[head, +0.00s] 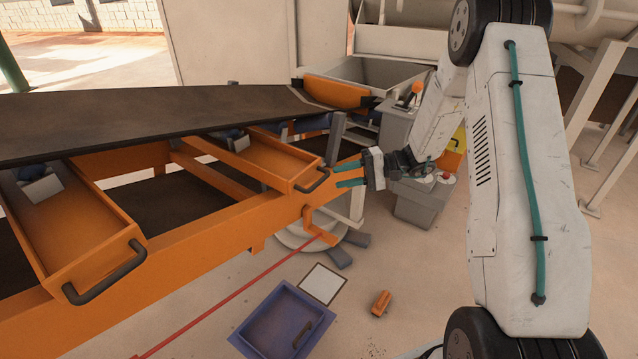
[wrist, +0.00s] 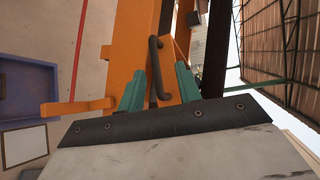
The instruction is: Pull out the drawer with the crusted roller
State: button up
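Two orange drawers sit in the frame under the dark belt. The left drawer (head: 85,232) and the right drawer (head: 262,160) each have a black bar handle; the left handle (head: 106,274) is nearer me. A blue roller part with a pale block shows at the back of the left drawer (head: 40,186) and of the right one (head: 239,143); I cannot tell which is crusted. My gripper (head: 342,175) is open and empty, its teal fingers just right of the right handle (head: 314,183). In the wrist view the handle (wrist: 157,68) shows between the fingertips (wrist: 158,80).
A blue bin (head: 275,325), a white panel (head: 322,284) and a small orange object (head: 381,303) are on the floor. A red line (head: 235,290) runs along the floor. A grey control box (head: 418,195) stands behind my gripper. An orange rail (head: 200,235) runs below the drawers.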

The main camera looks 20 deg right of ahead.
aim_at(321, 183)
jog(key=shift+t, duration=0.3)
jog(key=x, duration=0.5)
jog(key=f+x, duration=0.1)
jog(key=x, duration=0.1)
jog(key=shift+w+a+f, duration=0.15)
jog(key=shift+w, duration=0.2)
grip_shut()
jog(key=shift+d, duration=0.2)
jog(key=shift+s, duration=0.1)
